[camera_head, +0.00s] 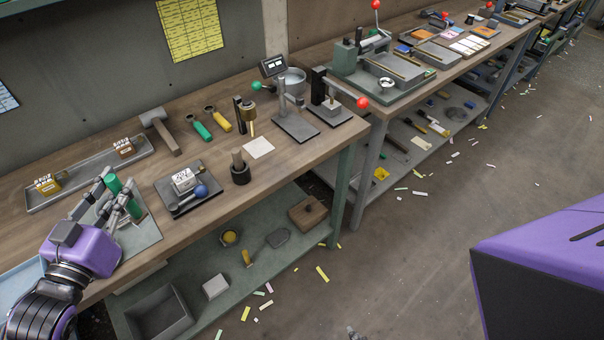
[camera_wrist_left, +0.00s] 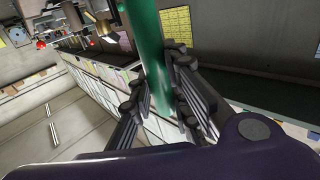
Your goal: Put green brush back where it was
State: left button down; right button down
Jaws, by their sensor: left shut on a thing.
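My left gripper (camera_head: 118,202) is shut on a green cylinder, the green brush (camera_head: 113,183), over a grey tray at the left end of the bench. The brush stands near upright, tilted slightly, with the fingers around its middle. My right gripper is barely in view: only a small dark tip shows at the bottom edge of the head view.
The grey tray (camera_head: 148,236) lies under my left gripper. A long tray (camera_head: 85,178) with small boxes lies behind.

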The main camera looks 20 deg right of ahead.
pick_arm(q)
jog(key=shift+w+a+f, duration=0.1)
jog(key=shift+w+f, duration=0.2)
jog(key=shift+f, duration=0.55)
jog(key=shift+w+f, duration=0.3)
jog(key=shift+f, duration=0.6)
jog(key=shift+w+a+f, duration=0.1)
jog(key=shift+w+f, duration=0.2)
jog(key=shift+f, duration=0.55)
jog(key=shift+f, duration=0.1)
jog(key=shift+f+b, duration=0.15)
jog(key=shift+b, duration=0.15)
jog(key=c, duration=1.7)
grip_release()
jog(key=shift+o, duration=0.2)
jog(key=v, duration=1.2)
jog(key=shift+r+b, duration=0.25)
jog(key=shift+b, duration=0.2)
